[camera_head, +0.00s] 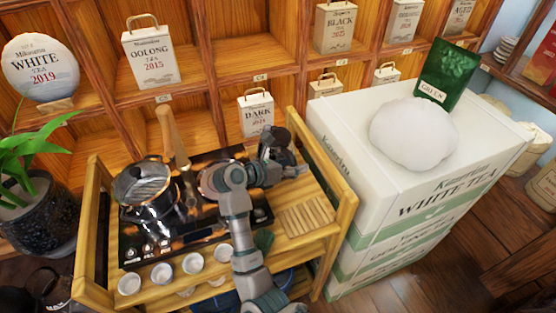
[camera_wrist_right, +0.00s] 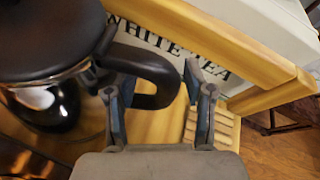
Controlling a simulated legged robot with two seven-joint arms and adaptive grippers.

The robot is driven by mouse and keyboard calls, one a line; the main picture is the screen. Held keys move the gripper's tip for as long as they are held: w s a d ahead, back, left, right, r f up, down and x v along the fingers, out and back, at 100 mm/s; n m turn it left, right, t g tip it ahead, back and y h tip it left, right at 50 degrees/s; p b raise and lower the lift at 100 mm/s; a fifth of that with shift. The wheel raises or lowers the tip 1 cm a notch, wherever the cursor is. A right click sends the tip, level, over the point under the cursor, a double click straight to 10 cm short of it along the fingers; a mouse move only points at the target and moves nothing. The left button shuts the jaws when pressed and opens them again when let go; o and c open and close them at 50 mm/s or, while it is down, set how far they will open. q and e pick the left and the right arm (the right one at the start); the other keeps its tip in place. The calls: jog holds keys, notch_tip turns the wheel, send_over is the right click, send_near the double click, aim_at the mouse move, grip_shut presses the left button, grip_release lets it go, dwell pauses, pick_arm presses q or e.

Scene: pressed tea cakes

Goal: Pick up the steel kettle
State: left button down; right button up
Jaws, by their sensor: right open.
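The steel kettle (camera_wrist_right: 45,40) fills the upper left of the right wrist view, with a dark lid and a shiny body, cut off by the frame edge. Its black loop handle (camera_wrist_right: 150,66) reaches right, into the space between the fingers of my right gripper (camera_wrist_right: 160,100). The fingers are open, one on each side of the handle's outer part; contact cannot be told. In the head view my right gripper (camera_head: 290,168) is over the right part of the wooden cart, beside the dark kettle (camera_head: 276,142), which my arm partly hides. My left gripper is out of view.
A pot with a glass lid (camera_head: 145,185) stands on the stove at left. Small white cups (camera_head: 192,263) line the cart's front. A slatted wooden tray (camera_head: 303,217) lies at right. The cart's rail (camera_head: 330,180) and stacked white tea boxes (camera_head: 350,160) stand close at right.

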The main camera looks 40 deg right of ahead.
jog(key=shift+r, duration=0.1)
jog(key=shift+c, duration=0.8)
jog(key=c, duration=0.4)
jog(key=shift+a, duration=0.1)
jog(key=c, duration=0.4)
jog(key=shift+a, duration=0.15)
grip_shut()
jog(key=shift+r, duration=0.2)
jog(key=shift+d, duration=0.2)
